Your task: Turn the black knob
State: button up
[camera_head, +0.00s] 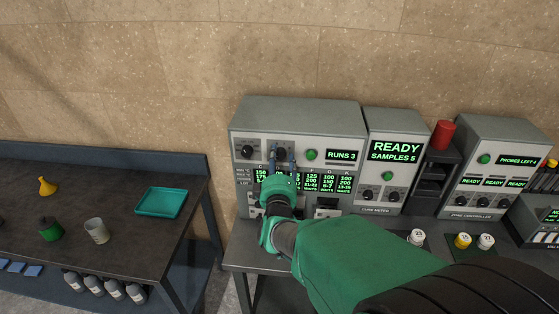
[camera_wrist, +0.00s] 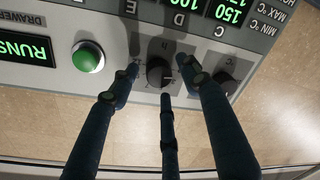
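A black knob (camera_wrist: 158,72) on the press panel sits between the fingers of my gripper (camera_wrist: 160,80) in the wrist view, which shows the panel upside down. One fingertip is to its left, one to its right and one below it. The fingers are spread, with a gap visible at the left; whether any finger touches the knob is unclear. A second black knob (camera_wrist: 226,82) is right of the fingers; it also shows in the head view (camera_head: 247,152). In the head view my gripper (camera_head: 282,156) reaches the panel and mostly hides the first knob.
A green button (camera_wrist: 88,56) is beside the left finger, near the RUNS 3 display (camera_head: 341,156). The cure meter (camera_head: 393,170) stands to the right with two smaller black knobs. A side table (camera_head: 110,190) at left holds a teal tray (camera_head: 161,202) and small containers.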

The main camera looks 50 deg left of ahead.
jog(key=c, duration=1)
jog(key=shift+c, duration=0.2)
jog(key=shift+m+b, duration=0.3)
jog(key=shift+b, duration=0.15)
jog(key=m+b, duration=0.1)
jog(key=b, duration=0.1)
jog(key=m+b, duration=0.2)
jog(key=shift+f, duration=0.25)
jog(key=m+b, duration=0.5)
jog(key=shift+t, duration=0.4)
jog(key=m+b, duration=0.3)
jog(key=shift+m, duration=0.4)
jog(key=shift+r+m+t+b, duration=0.2)
jog(key=shift+m+b, duration=0.25)
jog(key=shift+m, duration=0.65)
jog(key=shift+r+m+t+b, duration=0.1)
jog(key=shift+m+t+b, duration=0.3)
jog(key=shift+m, duration=0.7)
